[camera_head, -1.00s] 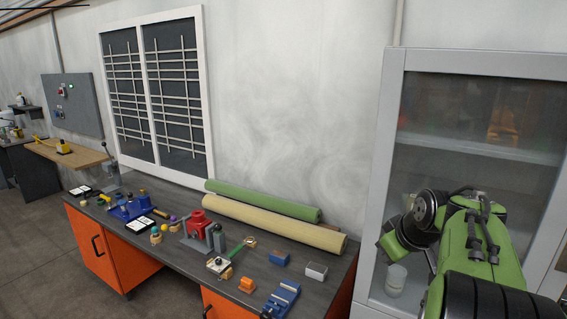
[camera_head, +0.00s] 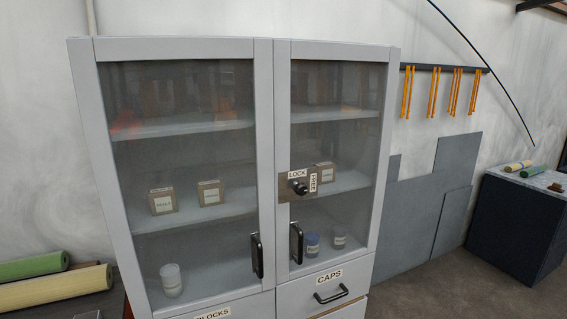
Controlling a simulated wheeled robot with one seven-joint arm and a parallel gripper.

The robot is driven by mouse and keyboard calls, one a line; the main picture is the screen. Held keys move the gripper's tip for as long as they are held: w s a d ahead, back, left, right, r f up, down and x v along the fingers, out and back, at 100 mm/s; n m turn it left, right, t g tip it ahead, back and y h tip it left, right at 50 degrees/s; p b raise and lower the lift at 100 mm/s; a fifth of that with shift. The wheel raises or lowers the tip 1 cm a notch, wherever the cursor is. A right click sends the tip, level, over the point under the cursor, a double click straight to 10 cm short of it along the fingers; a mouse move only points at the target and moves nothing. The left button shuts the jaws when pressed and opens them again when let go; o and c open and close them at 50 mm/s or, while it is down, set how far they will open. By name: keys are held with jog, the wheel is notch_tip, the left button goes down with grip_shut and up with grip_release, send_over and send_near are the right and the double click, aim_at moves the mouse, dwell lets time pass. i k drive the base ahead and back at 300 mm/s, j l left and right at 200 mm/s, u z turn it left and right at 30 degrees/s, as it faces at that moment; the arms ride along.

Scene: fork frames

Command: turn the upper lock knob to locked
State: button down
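The lock knob (camera_head: 300,187) is a dark round knob on a brownish plate on the right glass door of the grey cabinet (camera_head: 265,110). A label reading LOCK (camera_head: 298,174) sits just above it. A second, sideways label (camera_head: 313,183) sits to its right; its word is too small to read surely. I cannot tell which way the knob is turned. Only this one knob shows. Both cabinet doors look shut. My gripper is not in view.
Two black door handles (camera_head: 257,256) stick out below the knob. Boxes and jars stand inside behind the glass. A drawer labelled CAPS (camera_head: 330,277) is below. Rolled mats (camera_head: 50,285) lie at lower left; grey panels (camera_head: 425,205) lean on the right wall.

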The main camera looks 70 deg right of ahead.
aim_at(300, 189)
jog(key=z, duration=2.6)
